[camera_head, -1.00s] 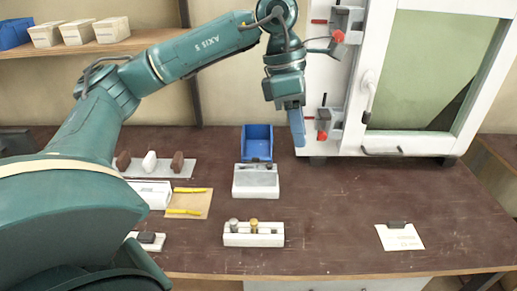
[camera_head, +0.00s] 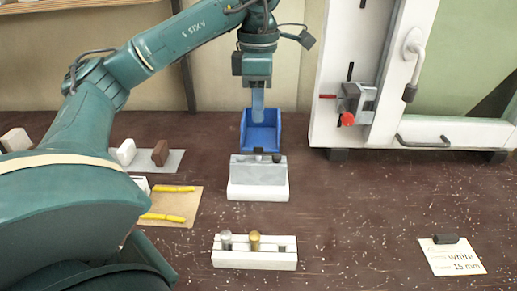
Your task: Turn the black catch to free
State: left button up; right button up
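The white window frame (camera_head: 330,125) stands upright at the back right. A grey clamp (camera_head: 358,100) with a red knob (camera_head: 347,119) sits on its left side. A thin black upright bar (camera_head: 350,71) shows just above the clamp, with a short red mark (camera_head: 327,96) to its left. I cannot tell for sure that this bar is the black catch. My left gripper (camera_head: 258,118) points down in front of the blue bin, left of the clamp and apart from it. Its fingers look close together, but their opening is not clear. My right gripper is not in view.
A blue bin (camera_head: 262,137), a white block with a sloped top (camera_head: 258,190) and a white holder with pegs (camera_head: 255,261) stand mid-table. A label card (camera_head: 452,262) lies at right. Yellow pieces (camera_head: 163,217) lie left. The table between holder and card is clear.

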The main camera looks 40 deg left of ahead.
aim_at(258, 150)
pick_arm(q)
notch_tip(258, 150, down, 9)
jog(key=shift+r+b, duration=0.15)
jog(key=shift+b, duration=1)
grip_shut()
